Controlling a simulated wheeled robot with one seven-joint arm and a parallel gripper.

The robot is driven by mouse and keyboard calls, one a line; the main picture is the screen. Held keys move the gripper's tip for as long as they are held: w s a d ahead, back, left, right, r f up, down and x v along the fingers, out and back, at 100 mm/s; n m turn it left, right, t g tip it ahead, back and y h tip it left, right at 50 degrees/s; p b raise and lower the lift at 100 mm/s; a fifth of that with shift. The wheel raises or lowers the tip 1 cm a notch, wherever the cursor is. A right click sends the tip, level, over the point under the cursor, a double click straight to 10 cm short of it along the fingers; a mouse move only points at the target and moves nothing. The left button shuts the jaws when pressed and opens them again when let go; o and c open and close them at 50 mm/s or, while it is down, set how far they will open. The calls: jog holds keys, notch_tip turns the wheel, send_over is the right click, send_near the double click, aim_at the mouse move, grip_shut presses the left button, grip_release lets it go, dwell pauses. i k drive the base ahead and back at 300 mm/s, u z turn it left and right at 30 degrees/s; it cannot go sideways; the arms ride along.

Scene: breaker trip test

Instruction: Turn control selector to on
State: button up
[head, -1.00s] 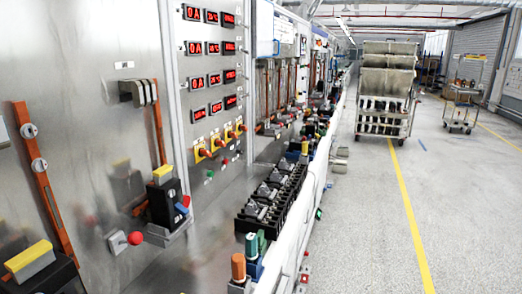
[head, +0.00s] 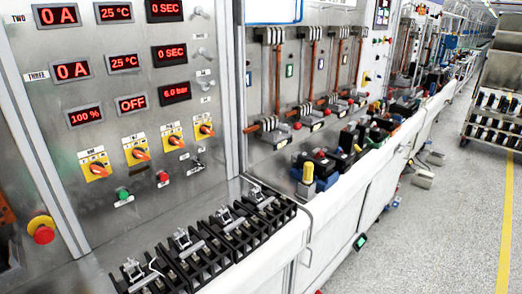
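A row of several rotary selectors with orange knobs on yellow square plates is on the metal control panel (head: 80,135). They run from the leftmost selector (head: 97,167) to the rightmost selector (head: 204,127). Their labels are too small to read, so I cannot tell which one is the control selector or which setting each knob points to. A red-lettered display above them reads OFF (head: 132,103). My gripper is not in view.
A green button (head: 123,195) and a red button (head: 162,177) sit below the selectors. A red emergency stop (head: 42,232) is at the left. Black breaker fixtures (head: 190,247) line the bench in front. Open floor (head: 425,240) lies at the right.

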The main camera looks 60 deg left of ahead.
aim_at(196, 161)
jog(key=i, duration=1.2)
jog(key=u, duration=4.55)
